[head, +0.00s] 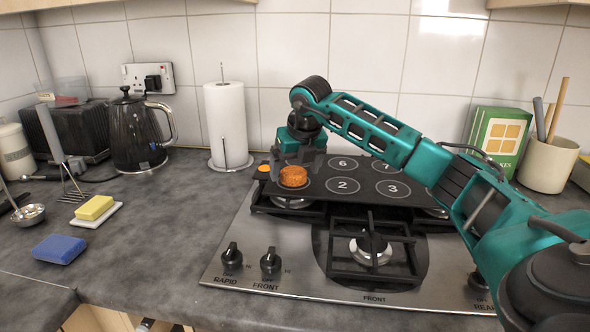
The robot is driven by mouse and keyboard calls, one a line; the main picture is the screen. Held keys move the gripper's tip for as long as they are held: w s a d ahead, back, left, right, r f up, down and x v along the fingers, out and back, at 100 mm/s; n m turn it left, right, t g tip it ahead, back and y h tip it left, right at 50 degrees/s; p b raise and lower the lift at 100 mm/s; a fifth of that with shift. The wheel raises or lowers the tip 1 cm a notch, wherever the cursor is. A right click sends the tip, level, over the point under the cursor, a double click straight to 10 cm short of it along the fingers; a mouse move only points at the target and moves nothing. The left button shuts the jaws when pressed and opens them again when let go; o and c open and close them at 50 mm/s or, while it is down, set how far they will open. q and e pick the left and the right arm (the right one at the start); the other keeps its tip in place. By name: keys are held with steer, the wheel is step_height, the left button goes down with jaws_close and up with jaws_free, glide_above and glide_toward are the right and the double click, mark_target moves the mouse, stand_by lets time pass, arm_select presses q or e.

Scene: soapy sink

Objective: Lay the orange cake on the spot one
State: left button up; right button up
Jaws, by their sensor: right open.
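The orange cake (293,177) is a short, round, ridged piece at the left end of the dark numbered board (367,200). It sits left of spot 2 (342,185), and part of a pale ring shows beside it. Any numeral under it is hidden. My right gripper (297,162) is open, pointing down just behind and around the cake; I cannot tell whether the fingers touch it. My left gripper is not in view.
The board lies over the back of the gas hob (300,265). A small orange piece (264,168) shows left of my gripper. A paper towel roll (228,122) and kettle (137,135) stand at left. A green box (497,137) and utensil pot (546,163) stand at right.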

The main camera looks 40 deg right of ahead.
steer(key=w+p+v, duration=0.1)
steer(key=p+v, duration=0.5)
steer(key=v, duration=1)
steer(key=shift+d+r, duration=0.25)
steer(key=shift+r, duration=0.4)
steer(key=shift+w, duration=0.1)
